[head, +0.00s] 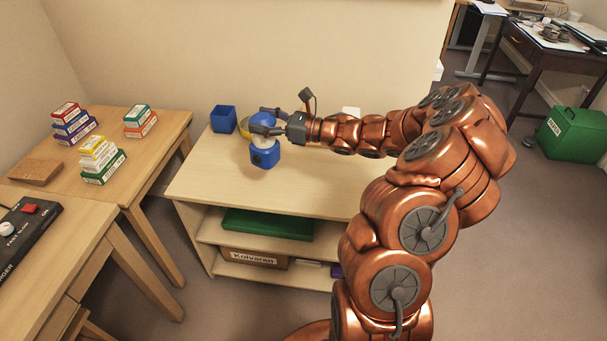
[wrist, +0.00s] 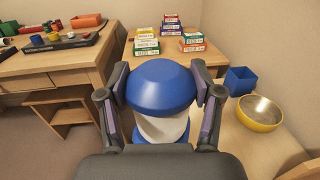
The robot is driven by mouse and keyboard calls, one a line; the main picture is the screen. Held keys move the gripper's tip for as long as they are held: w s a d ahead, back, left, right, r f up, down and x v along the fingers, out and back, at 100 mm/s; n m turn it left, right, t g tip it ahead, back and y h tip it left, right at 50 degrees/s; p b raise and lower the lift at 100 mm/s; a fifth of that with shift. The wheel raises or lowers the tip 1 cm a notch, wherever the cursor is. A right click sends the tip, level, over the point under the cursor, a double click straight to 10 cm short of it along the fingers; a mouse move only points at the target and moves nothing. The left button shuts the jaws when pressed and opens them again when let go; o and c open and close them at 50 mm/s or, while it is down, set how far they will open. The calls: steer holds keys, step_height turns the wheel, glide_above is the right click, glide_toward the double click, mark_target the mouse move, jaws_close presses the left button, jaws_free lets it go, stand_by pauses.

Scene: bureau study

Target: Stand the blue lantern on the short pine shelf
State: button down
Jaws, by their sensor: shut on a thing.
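The blue lantern (head: 264,155) has a blue cap, a pale middle and a blue base. It is upright at the left part of the short pine shelf's top (head: 310,183). My gripper (head: 264,125) is shut on the lantern near its cap. In the wrist view the lantern's cap (wrist: 162,87) sits between the two fingers (wrist: 162,95), with the pale band below it. Whether its base touches the shelf top or hangs just above it, I cannot tell.
A blue cube-shaped container (head: 223,119) and a yellow-rimmed metal bowl (wrist: 258,112) stand behind the lantern. A white item (head: 351,112) is at the back. A table with stacked small boxes (head: 99,155) is at left. The shelf top's front is clear.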

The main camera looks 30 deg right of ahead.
steer(key=s+d+f+m+t+h+b, duration=0.25)
steer(key=s+d+f+b, duration=0.25)
steer(key=d+b, duration=0.45)
steer(key=s+d+f+m+t+h+b, duration=0.15)
steer(key=s+d+f+h+b, duration=0.45)
steer(key=b, duration=0.6)
steer(key=w+d+f+y+b, duration=0.1)
steer(key=w+d, duration=0.1)
steer(key=w, duration=0.6)
steer(key=w+d+f, duration=0.2)
steer(key=w, duration=0.6)
steer(key=shift+w+m+y+b, duration=0.35)
steer(key=shift+m, duration=0.05)
steer(key=shift+f+b, duration=0.15)
steer(key=shift+b, duration=0.25)
steer(key=shift+c, duration=1)
jaws_free()
